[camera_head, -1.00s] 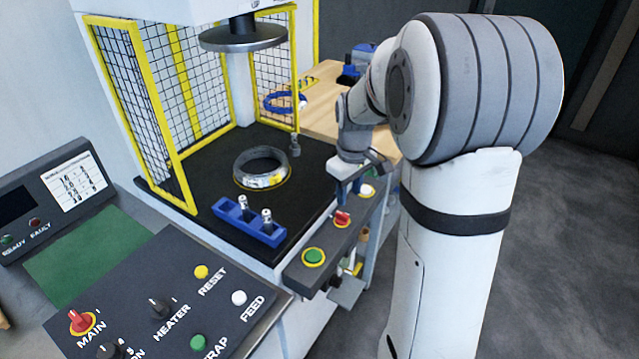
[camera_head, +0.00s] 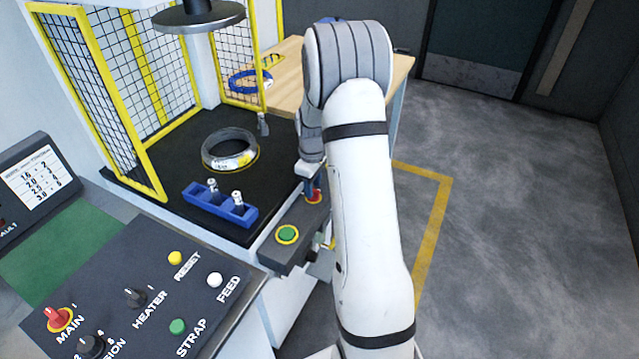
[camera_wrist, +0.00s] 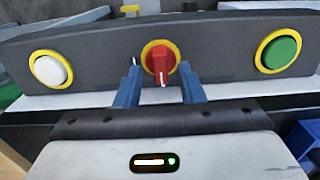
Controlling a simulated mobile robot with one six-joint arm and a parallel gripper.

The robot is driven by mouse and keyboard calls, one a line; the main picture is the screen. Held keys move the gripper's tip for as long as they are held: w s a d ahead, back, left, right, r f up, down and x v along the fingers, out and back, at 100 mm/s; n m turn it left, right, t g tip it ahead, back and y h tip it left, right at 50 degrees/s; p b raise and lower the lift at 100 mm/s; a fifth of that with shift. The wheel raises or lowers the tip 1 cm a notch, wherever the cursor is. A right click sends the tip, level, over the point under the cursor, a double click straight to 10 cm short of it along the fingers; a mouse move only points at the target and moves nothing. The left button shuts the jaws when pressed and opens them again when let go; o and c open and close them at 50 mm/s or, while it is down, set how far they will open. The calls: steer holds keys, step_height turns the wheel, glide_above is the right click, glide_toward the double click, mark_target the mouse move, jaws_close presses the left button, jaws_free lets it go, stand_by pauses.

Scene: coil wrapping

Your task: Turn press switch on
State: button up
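The press switch is a red rotary knob (camera_wrist: 161,62) on a yellow ring, in the middle of the press's dark control bar (camera_wrist: 215,57). Its white pointer mark faces down in the wrist view. In the head view the red knob (camera_head: 314,197) shows just under my gripper (camera_head: 313,186), partly hidden by it. In the wrist view the two blue fingers of my gripper (camera_wrist: 160,85) stand apart, one on each side of the knob's lower part, with gaps between. Whether the fingertips reach the knob's depth I cannot tell.
A green button (camera_head: 288,234) and a white button (camera_wrist: 50,69) flank the knob. The press bed (camera_head: 165,184) holds a metal coil (camera_head: 230,148) and a blue holder (camera_head: 205,205). A yellow mesh guard (camera_head: 120,95) stands behind. A separate panel (camera_head: 110,270) is at lower left.

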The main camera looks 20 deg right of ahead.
steer(key=shift+f, duration=0.45)
steer(key=shift+c, duration=0.3)
jaws_close()
